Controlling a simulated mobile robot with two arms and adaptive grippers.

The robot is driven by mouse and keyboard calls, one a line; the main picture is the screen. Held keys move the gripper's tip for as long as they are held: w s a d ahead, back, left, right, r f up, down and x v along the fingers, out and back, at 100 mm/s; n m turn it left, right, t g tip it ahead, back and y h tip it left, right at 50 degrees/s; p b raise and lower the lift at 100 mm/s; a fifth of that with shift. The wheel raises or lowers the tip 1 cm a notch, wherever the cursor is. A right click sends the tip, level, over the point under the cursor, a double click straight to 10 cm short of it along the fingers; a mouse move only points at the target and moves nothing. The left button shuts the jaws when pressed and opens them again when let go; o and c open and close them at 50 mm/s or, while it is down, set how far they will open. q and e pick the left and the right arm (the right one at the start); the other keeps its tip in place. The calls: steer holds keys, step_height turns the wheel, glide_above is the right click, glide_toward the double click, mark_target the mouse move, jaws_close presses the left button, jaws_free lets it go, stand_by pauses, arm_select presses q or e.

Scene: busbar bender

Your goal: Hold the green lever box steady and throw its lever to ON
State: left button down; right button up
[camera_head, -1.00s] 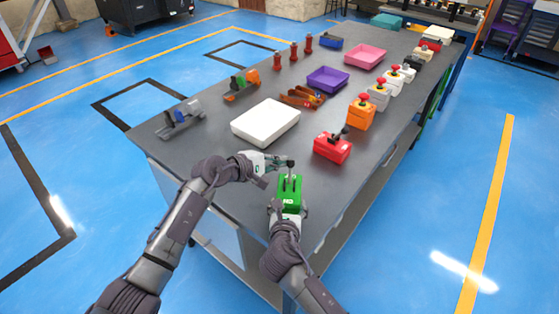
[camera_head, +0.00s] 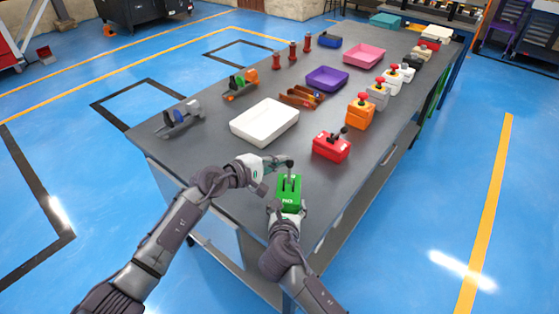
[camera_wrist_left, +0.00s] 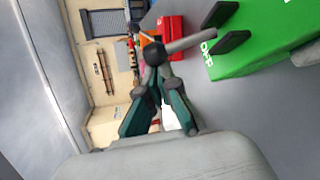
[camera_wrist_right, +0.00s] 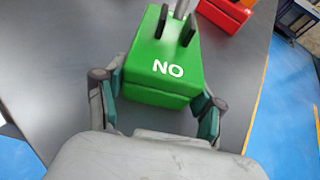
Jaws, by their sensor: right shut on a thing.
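The green lever box (camera_head: 289,195) stands at the table's near edge. My right gripper (camera_wrist_right: 155,110) is shut on the box, one finger on each side at the ON end. The ON lettering reads upside down in the right wrist view. The grey lever (camera_wrist_left: 195,41) rises between two black guides and ends in a dark knob (camera_wrist_left: 153,53). The OFF lettering shows beside the guides in the left wrist view. My left gripper (camera_head: 284,163) is at the knob; its fingertips (camera_wrist_left: 155,75) meet just behind or beside it. Whether they touch the knob is unclear.
A red lever box (camera_head: 332,147) stands just beyond the green one, to the right. An empty white tray (camera_head: 264,123) lies beyond my left gripper. An orange button box (camera_head: 360,112) and several other boxes line the table's right side.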

mark_target(292, 162)
arm_select(q)
steer(key=shift+s+r+m+t+h, duration=0.2)
steer(key=shift+s+m+t+h, duration=0.2)
steer(key=shift+s+m+t, duration=0.2)
steer(key=shift+s+r+m+t+h, duration=0.2)
steer(key=shift+s+m+t+h, duration=0.2)
steer(key=shift+s+m+t, duration=0.15)
steer(key=shift+s, duration=0.2)
steer(key=shift+s+r, duration=0.1)
steer(key=shift+s, duration=0.7)
steer(key=shift+a, duration=0.1)
steer(key=shift+w+a+r, duration=0.2)
steer(key=shift+w+r, duration=0.1)
steer(key=shift+w, duration=0.1)
arm_select(e)
steer(key=shift+r, duration=0.1)
arm_select(q)
steer(key=s+a+f, duration=0.1)
steer(key=a, duration=0.1)
steer(key=s+a+f, duration=0.1)
steer(key=a, duration=0.2)
steer(key=s+a+f, duration=0.1)
steer(key=a, duration=0.2)
steer(key=shift+a, duration=0.25)
